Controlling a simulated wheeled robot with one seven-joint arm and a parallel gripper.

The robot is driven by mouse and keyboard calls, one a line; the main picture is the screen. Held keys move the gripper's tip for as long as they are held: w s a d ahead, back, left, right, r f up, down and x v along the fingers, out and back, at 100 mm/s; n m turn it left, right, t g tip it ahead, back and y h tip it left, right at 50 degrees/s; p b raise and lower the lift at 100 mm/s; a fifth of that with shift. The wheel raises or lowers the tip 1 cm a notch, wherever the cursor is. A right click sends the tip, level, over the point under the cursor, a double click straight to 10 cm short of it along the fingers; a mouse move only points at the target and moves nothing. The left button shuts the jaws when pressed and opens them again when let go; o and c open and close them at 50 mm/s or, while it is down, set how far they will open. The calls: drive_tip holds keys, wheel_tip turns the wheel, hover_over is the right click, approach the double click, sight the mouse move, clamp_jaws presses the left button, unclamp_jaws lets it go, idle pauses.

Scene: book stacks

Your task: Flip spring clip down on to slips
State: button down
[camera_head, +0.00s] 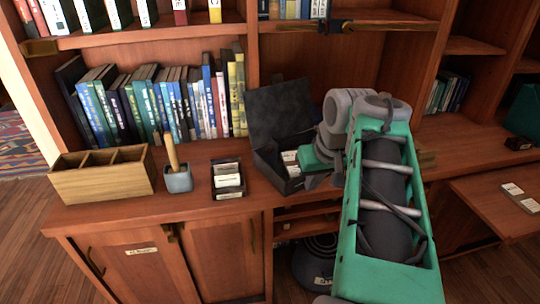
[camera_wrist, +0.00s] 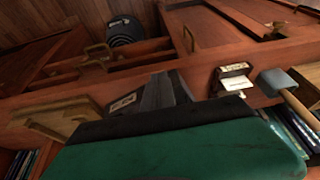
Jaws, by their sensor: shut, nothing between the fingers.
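A small black holder (camera_head: 227,180) with white slips (camera_head: 228,181) stands on the counter. It also shows in the wrist view (camera_wrist: 235,80). An open dark box (camera_head: 275,165) with its lid raised stands to its right, with white cards (camera_head: 290,156) inside. I cannot make out a spring clip for certain on either. My gripper (camera_head: 313,181) is at the right side of the dark box, in front of part of it. Its grey fingers (camera_wrist: 165,90) are shut and empty in the wrist view. Whether they touch the box is hidden.
Books (camera_head: 150,105) line the shelf behind. A pull-out board (camera_head: 490,212) with cards juts out at right.

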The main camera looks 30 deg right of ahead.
drive_tip(key=s+a+f+n+g, duration=0.1)
drive_tip(key=s+a+f, duration=0.1)
drive_tip(key=a+f, duration=0.5)
drive_tip(key=s+a+f+n, duration=0.1)
drive_tip(key=s+a+f, duration=0.1)
drive_tip(key=a+f, duration=0.5)
drive_tip(key=a, duration=0.5)
drive_tip(key=shift+s+f+n+g+y, duration=0.2)
drive_tip(key=shift+n+g+y, duration=0.1)
drive_tip(key=shift+n+g, duration=0.1)
drive_tip(key=shift+a, duration=0.15)
